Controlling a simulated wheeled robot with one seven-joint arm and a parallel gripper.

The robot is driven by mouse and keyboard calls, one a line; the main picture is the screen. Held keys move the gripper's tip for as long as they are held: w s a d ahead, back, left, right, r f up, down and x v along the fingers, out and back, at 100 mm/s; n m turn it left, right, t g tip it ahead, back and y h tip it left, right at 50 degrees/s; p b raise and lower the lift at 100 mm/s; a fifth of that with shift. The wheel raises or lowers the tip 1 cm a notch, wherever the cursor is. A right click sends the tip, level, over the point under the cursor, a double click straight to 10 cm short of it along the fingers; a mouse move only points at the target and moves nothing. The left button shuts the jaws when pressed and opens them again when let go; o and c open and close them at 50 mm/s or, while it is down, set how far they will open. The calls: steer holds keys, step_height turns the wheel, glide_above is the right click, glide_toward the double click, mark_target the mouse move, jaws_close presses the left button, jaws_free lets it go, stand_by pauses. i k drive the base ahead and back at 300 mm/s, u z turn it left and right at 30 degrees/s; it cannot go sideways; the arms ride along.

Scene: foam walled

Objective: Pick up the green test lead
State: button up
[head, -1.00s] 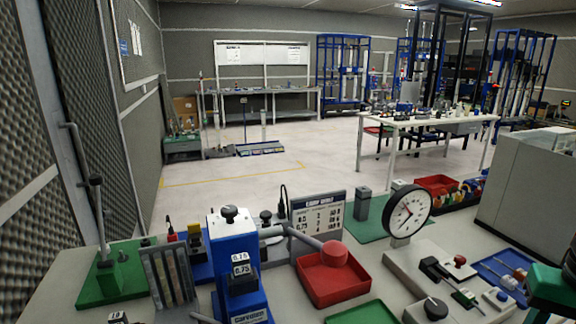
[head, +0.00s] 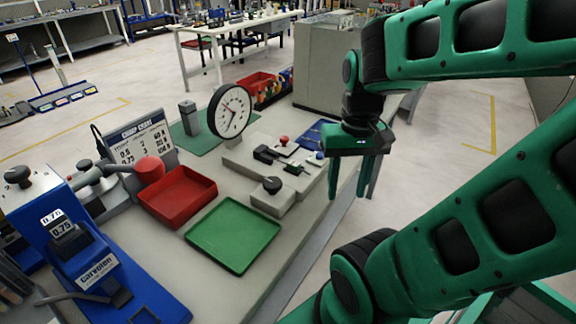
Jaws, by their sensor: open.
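No green test lead can be made out for certain in the head view. A blue tray (head: 314,131) lies on the bench at the back right, partly hidden behind my gripper; its contents are hard to see. A small green piece (head: 294,168) sits on the grey gauge fixture (head: 237,160), too small to identify. My gripper (head: 349,195) is open and empty, fingers pointing down, at the bench's right edge, just right of the fixture and in front of the blue tray.
An empty green tray (head: 233,235) and a red tray (head: 177,196) lie left of the fixture. A blue crimp press (head: 85,260) stands at the left. A grey cabinet (head: 330,70) stands behind the blue tray.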

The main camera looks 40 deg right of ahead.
mark_target(294, 167)
steer(key=z, duration=0.05)
steer(key=k, duration=0.5)
steer(key=z, duration=2.1)
steer(key=k, duration=0.2)
steer(key=u, duration=0.55)
